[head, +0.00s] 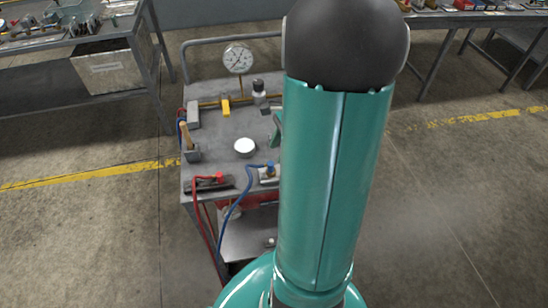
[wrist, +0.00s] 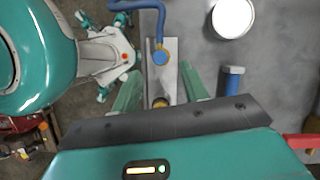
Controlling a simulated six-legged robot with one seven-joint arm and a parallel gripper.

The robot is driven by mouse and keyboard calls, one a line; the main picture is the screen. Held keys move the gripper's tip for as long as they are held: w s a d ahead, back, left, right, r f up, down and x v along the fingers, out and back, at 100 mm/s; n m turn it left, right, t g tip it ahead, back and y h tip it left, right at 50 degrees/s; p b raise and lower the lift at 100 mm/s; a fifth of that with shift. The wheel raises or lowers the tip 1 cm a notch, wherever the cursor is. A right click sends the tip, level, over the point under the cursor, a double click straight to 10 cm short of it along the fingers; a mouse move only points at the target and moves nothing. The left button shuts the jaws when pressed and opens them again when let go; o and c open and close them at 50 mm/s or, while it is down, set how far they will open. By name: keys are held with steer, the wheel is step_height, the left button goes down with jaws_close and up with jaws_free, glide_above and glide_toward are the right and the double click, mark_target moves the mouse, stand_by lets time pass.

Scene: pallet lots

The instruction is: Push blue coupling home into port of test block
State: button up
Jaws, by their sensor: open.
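The blue coupling (wrist: 160,57) sits at the upper end of a pale metal test block (wrist: 170,47) in the wrist view, with its blue hose (wrist: 158,22) running up from it. I cannot tell how deep it sits in the port. In the head view the coupling (head: 270,166) and block (head: 265,179) show beside my arm, which covers what lies to the right. My gripper (wrist: 159,72) is open, its green fingers on either side of the block and apart from the coupling. A brass fitting (wrist: 160,103) shows between the fingers near the palm.
A white round lid (head: 244,147) lies on the grey cart top (head: 222,135). A red coupling (head: 219,177) with a red hose is at the front left. A pressure gauge (head: 238,58) stands at the back. A blue-ended cylinder (wrist: 232,82) stands right of my fingers.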

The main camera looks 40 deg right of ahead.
steer(key=v, duration=0.8)
steer(key=shift+r, duration=0.1)
